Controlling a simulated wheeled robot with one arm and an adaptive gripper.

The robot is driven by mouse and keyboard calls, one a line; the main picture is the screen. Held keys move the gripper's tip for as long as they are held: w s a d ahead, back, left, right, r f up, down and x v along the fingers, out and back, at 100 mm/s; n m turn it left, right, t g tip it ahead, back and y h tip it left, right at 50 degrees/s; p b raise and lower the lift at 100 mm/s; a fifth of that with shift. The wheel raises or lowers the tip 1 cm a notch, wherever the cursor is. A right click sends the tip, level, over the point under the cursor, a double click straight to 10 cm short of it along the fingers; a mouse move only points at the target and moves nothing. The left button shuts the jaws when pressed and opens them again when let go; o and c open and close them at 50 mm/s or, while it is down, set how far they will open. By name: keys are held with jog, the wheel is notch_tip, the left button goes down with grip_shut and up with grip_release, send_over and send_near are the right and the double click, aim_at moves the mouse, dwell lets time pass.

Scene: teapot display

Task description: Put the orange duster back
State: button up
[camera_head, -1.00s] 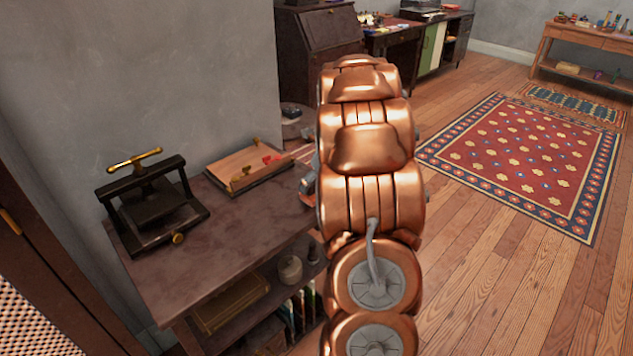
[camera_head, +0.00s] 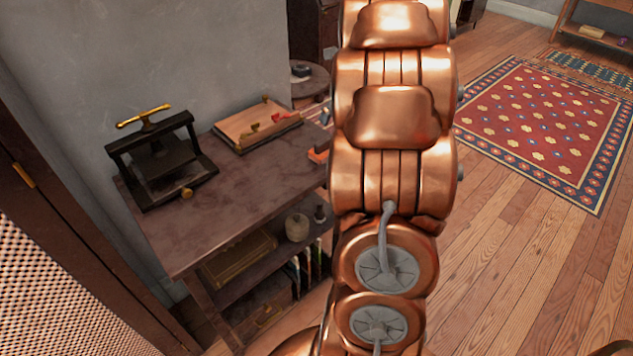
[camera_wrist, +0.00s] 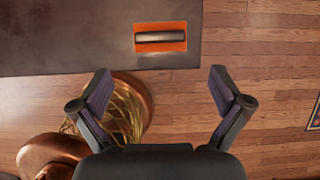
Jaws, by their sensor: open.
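The orange duster (camera_wrist: 177,45), an orange block with a dark rounded handle, lies on the dark table top (camera_wrist: 60,40) near its edge in the wrist view. In the head view, an orange piece that looks like it (camera_head: 318,155) shows at the table's right end, partly hidden by my arm. My gripper (camera_wrist: 160,92) is open and empty in the wrist view, its two fingers spread wide over the wooden floor. The duster appears ahead of the fingertips, between their lines and apart from them. In the head view my arm hides the gripper.
A black press (camera_head: 155,160) with a brass handle and a wooden board (camera_head: 255,125) with red pieces stand on the table (camera_head: 225,215). A jar (camera_head: 297,227) and a box are on its shelf. A rug (camera_head: 545,120) lies right on open floor.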

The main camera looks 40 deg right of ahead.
jog(key=s+a+n+g+y, duration=0.1)
jog(key=s+a+n+g, duration=0.15)
jog(key=a+n, duration=0.75)
jog(key=s+a+n+g+y, duration=0.1)
jog(key=s+a+n, duration=0.4)
jog(key=a, duration=0.9)
jog(key=s+a+f+n+g+h, duration=0.1)
jog(key=s+a+f+n+g, duration=0.1)
jog(key=s+a+n, duration=0.4)
jog(key=s+a+f+n+g+h, duration=0.1)
jog(key=s+a+f+n, duration=0.1)
jog(key=s+a+n, duration=0.5)
jog(key=s+n, duration=0.6)
jog(key=n, duration=0.2)
jog(key=shift+a+f+g, duration=0.25)
jog(key=shift+f+g, duration=0.05)
jog(key=shift+g, duration=0.05)
jog(key=s+p+v, duration=0.3)
jog(key=p+v, duration=0.9)
jog(key=v, duration=0.1)
jog(key=shift+w+r+t+p, duration=0.4)
jog(key=shift+r, duration=0.05)
